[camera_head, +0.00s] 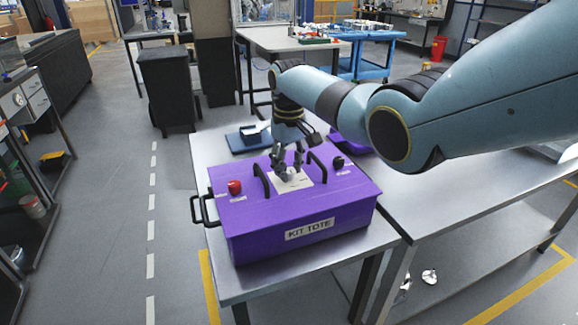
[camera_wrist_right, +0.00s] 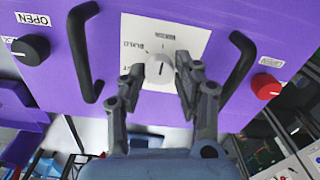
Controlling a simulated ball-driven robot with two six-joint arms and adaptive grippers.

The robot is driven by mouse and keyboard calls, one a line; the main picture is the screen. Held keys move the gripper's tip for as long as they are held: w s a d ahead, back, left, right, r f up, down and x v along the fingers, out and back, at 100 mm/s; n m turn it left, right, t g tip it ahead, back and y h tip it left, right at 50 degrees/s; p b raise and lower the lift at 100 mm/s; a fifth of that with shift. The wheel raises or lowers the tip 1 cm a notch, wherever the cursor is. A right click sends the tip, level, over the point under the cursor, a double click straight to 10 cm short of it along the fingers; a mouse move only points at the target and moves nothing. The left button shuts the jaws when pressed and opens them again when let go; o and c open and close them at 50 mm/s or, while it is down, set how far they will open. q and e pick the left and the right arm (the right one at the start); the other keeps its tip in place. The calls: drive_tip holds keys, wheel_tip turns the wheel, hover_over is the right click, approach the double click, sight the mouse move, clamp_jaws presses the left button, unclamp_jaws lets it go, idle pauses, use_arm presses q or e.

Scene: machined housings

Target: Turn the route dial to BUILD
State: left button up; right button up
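The purple kit tote (camera_head: 250,232) stands on the metal table. The route dial (camera_wrist_right: 160,70) is a light grey round knob on a white label plate (camera_head: 300,183) in the middle of its lid. In the right wrist view, its short dark line points up the picture; the word BUILD is printed to its upper left, and another label above is hard to read. My right gripper (camera_head: 289,172) is over the plate. In the wrist view its fingers (camera_wrist_right: 163,78) stand on either side of the dial, apart, with small gaps visible. My left gripper is out of view.
Two black handles (camera_wrist_right: 82,50) (camera_wrist_right: 240,66) flank the dial. A red knob (camera_head: 235,187) and a black knob (camera_head: 338,162) sit on the lid's sides, the black one beside an OPEN label. A blue tray (camera_head: 240,143) lies behind the tote. Free table is on the right.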

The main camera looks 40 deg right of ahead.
clamp_jaws()
drive_tip(key=shift+n, duration=0.3)
drive_tip(key=shift+n+p, duration=0.55)
drive_tip(key=shift+n, duration=0.35)
drive_tip(key=n+p, duration=0.1)
drive_tip(key=n, duration=0.1)
drive_tip(key=shift+n, duration=0.4)
drive_tip(key=n, duration=0.3)
drive_tip(key=shift+p, duration=0.3)
drive_tip(key=shift+a+n, duration=0.1)
drive_tip(key=shift+n, duration=1.6)
